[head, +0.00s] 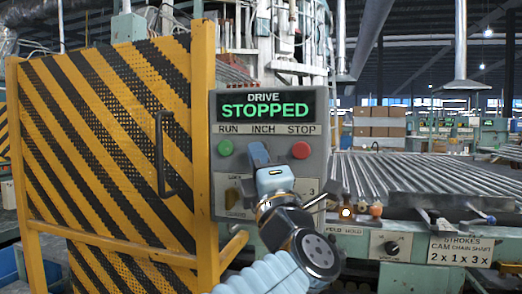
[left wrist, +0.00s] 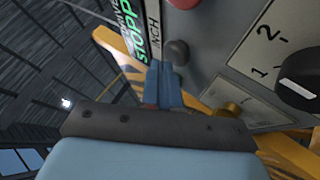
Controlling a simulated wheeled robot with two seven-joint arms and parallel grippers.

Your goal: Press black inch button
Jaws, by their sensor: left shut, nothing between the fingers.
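The grey control panel (head: 320,170) has a lit display (head: 262,105) reading DRIVE STOPPED above the labels RUN, INCH and STOP. The green button (head: 225,148) is under RUN and the red button (head: 300,150) is under STOP. My left gripper (head: 258,153) is shut and empty, raised in front of the spot under INCH, hiding the black button there in the head view. In the left wrist view the black button (left wrist: 177,52) shows just beyond the blue fingertips (left wrist: 163,70). I cannot tell whether they touch it. My right gripper is not in view.
A black selector knob (left wrist: 298,92) and a brass-coloured switch (left wrist: 232,110) sit lower on the panel. A yellow-and-black striped guard (head: 110,130) with a dark handle stands left. A roller conveyor (head: 420,175) and a small lower knob (head: 391,247) are at right.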

